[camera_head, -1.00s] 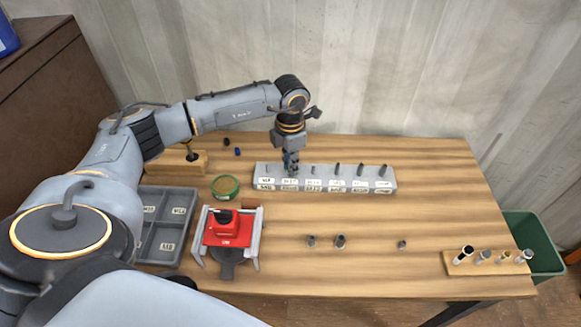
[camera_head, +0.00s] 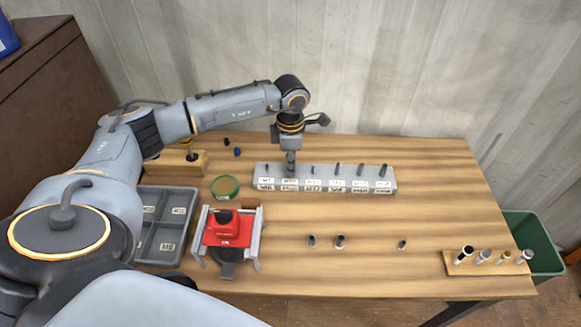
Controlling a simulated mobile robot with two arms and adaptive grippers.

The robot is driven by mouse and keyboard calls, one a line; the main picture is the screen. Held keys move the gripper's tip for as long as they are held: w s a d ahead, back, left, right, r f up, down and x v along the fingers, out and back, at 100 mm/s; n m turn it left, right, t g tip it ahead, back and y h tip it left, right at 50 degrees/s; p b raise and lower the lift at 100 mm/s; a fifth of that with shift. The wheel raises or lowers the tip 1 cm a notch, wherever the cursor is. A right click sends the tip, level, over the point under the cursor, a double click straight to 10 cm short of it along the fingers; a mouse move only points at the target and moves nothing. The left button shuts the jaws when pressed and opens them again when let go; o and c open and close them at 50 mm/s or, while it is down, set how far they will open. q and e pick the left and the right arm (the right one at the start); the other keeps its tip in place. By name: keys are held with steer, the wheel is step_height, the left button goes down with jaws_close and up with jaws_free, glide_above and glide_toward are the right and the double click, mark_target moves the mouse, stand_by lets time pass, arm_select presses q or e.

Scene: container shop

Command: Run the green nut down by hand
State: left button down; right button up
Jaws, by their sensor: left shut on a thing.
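A long grey block (camera_head: 325,179) with a row of upright studs and white labels lies toward the back of the wooden table. My left gripper (camera_head: 290,161) points straight down over the block, at the second stud position from the left. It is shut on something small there. Its fingers hide that thing, and I cannot make out a green nut or its height on the stud. My right gripper is not in view.
Left of the block are a round green tin (camera_head: 225,186), a red device (camera_head: 228,229) in a grey stand and a grey divided tray (camera_head: 166,244). Several dark sockets stand in front, including one socket (camera_head: 402,244). A wooden holder (camera_head: 488,262) is at right.

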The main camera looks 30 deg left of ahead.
arm_select(q)
steer(key=c, duration=1.2)
jaws_free()
steer(key=shift+m, duration=0.3)
steer(key=shift+r+p, duration=1.65)
steer(key=shift+r, duration=1.4)
steer(key=shift+f, duration=0.1)
